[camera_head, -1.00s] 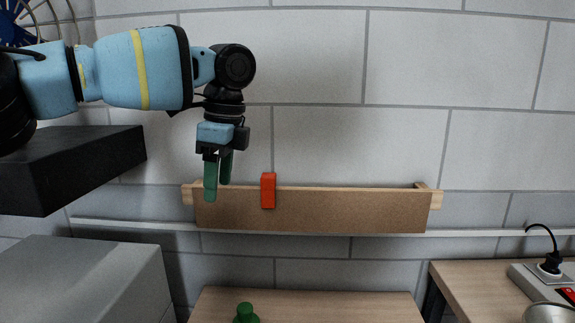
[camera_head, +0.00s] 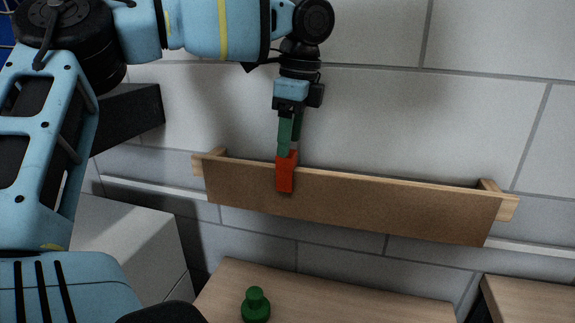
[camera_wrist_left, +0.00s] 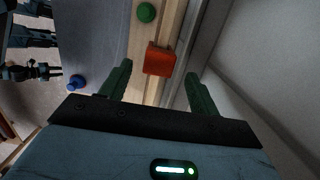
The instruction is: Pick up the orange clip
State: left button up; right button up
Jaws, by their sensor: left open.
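The orange clip (camera_head: 286,173) sits over the top edge of the brown batten panel (camera_head: 350,204) on the wall, near its left end. My left gripper (camera_head: 288,152) points down at the clip from above, with its green fingers at the clip's top in the head view. In the left wrist view the clip (camera_wrist_left: 159,60) lies ahead of and between the two open fingers (camera_wrist_left: 160,78), with room on both sides. The fingers do not close on it.
A wooden table (camera_head: 330,290) stands below the panel, with a green knobbed object (camera_head: 256,305) on it. A grey box (camera_head: 130,240) is at the left, below a black block (camera_head: 128,117). Another wooden surface (camera_head: 535,300) is at the lower right.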

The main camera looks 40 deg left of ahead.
aim_at(286, 162)
pick_arm(q)
jog(key=shift+w+a+f, duration=0.1)
jog(key=shift+f, duration=0.35)
jog(key=shift+s+a+f+p, duration=0.1)
jog(key=shift+f+p, duration=0.05)
jog(key=shift+f, duration=0.7)
jog(key=shift+s+a+f+p, duration=0.1)
jog(key=shift+s+f+p, duration=0.1)
jog(key=shift+f, duration=0.6)
jog(key=shift+s+a+f+p, duration=0.1)
jog(key=shift+f+p, duration=0.05)
jog(key=shift+f, duration=0.7)
jog(key=c, duration=1)
jog(key=shift+c, duration=0.3)
notch_tip(286, 162, up, 10)
jog(key=shift+b, duration=0.35)
